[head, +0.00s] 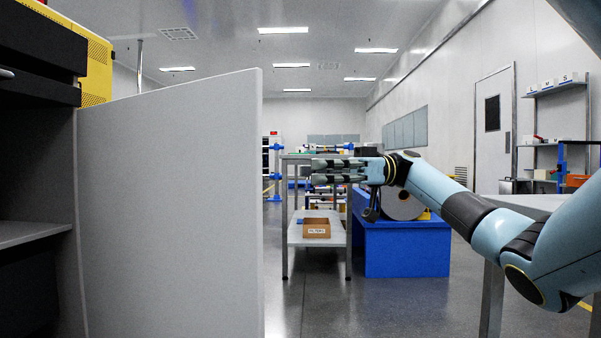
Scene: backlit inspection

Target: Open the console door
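The console door (172,215) is a large plain light-grey panel in the left half of the head view. It stands swung out from the dark console (35,160), joined at the panel's left edge, and the console's inside with a shelf shows. No handle shows on the visible face. My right gripper (314,171) is right of the door's free edge, with a gap between them in the picture. Its two dark, striped fingers point left, are spread apart, and hold nothing visible. My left gripper is not in view.
A grey-framed workbench (317,157) with a cardboard bin (316,228) on its lower shelf stands behind my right gripper. A blue container (407,250) with a large roll stands beside it. A grey table (525,203) is at right. The floor (310,306) right of the door is clear.

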